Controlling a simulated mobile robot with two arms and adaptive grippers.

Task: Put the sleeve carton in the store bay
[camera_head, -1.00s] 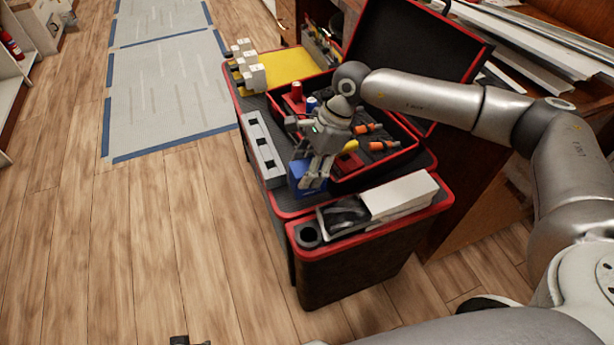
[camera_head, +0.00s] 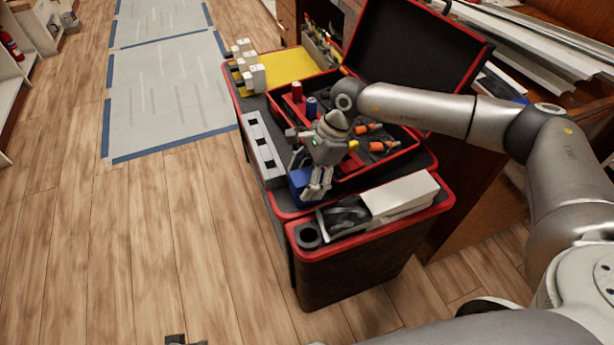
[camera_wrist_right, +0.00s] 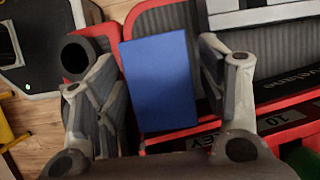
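A plain blue box, which looks like the sleeve carton (camera_head: 298,180), stands on the near left part of the black and red tool case. My right gripper (camera_head: 316,192) is over it, fingers pointing down and covering part of it. In the right wrist view the blue box (camera_wrist_right: 160,82) lies between the two parted fingers of my right gripper (camera_wrist_right: 160,95), with a narrow gap showing at its right side. I cannot tell which compartment is the store bay. A small dark piece at the bottom edge may be my left gripper (camera_head: 184,341); it is almost wholly cropped.
An open tray (camera_head: 405,158) with red, blue and orange parts lies right of the box. A grey slotted strip (camera_head: 262,150) is on the left. A white block (camera_head: 400,194) and black ring (camera_head: 308,235) sit at the front. The raised lid (camera_head: 420,55) stands behind.

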